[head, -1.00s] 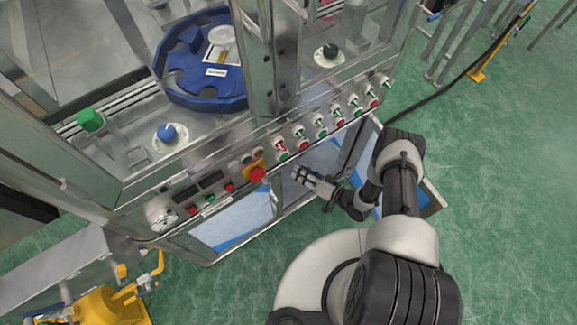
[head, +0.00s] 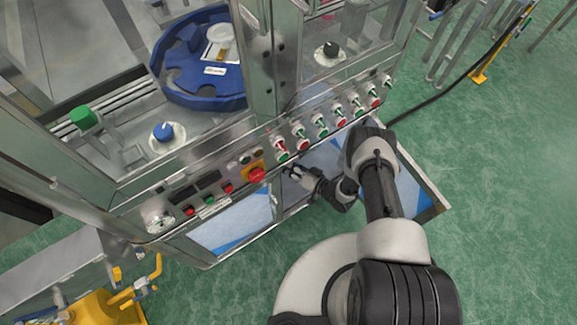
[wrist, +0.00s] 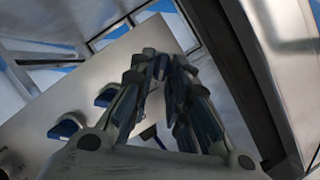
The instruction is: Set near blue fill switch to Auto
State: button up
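In the wrist view, a pale panel carries blue-handled switches. One blue switch (wrist: 106,96) is left of my fingers, another blue switch (wrist: 66,127) is lower left, and a blue part (wrist: 152,136) shows low between the fingers. I cannot tell which is the near fill switch, nor read any Auto mark. My gripper (wrist: 162,62) has its fingertips drawn together over the panel, with nothing seen held. In the head view my gripper (head: 290,173) is at the open lower cabinet, below the red emergency button; the blue switches do not show there.
A metal cabinet wall (wrist: 270,70) rises close on the right in the wrist view. In the head view, a red emergency button (head: 257,174) and a row of selector knobs (head: 322,131) sit above my gripper. An open cabinet door (head: 425,195) stands right of my arm.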

grip_shut()
dwell(0.3)
jog(key=n+h+p, duration=0.1)
jog(key=n, duration=0.1)
jog(key=a+n+t+h+p, duration=0.1)
jog(key=n+h+p, duration=0.1)
jog(key=n, duration=0.1)
jog(key=s+n+t+h+p, duration=0.1)
jog(key=n+h, duration=0.1)
jog(key=n, duration=0.1)
jog(key=shift+a+r, duration=0.15)
dwell(0.5)
dwell(0.3)
jog(key=shift+o, duration=2)
grip_release()
